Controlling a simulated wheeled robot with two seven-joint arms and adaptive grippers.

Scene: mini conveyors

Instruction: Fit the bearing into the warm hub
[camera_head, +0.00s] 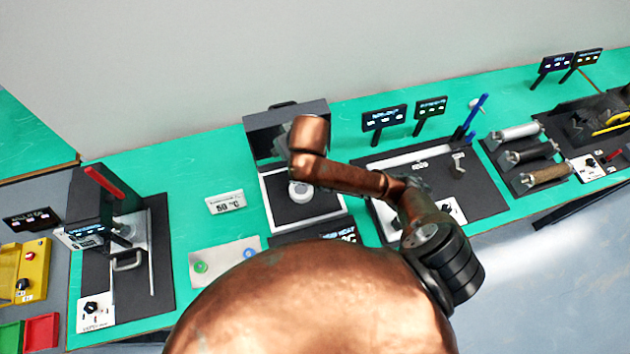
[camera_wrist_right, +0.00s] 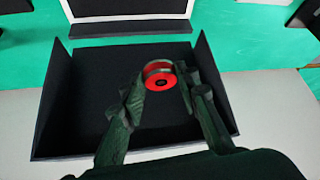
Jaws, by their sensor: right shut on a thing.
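My left gripper is not in view.
A press-like station with a red lever (camera_head: 104,181) stands at the left. A light card (camera_head: 222,259) bears green and blue rings. Rollers (camera_head: 530,152) lie at the right. Green table top shows between the stations.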

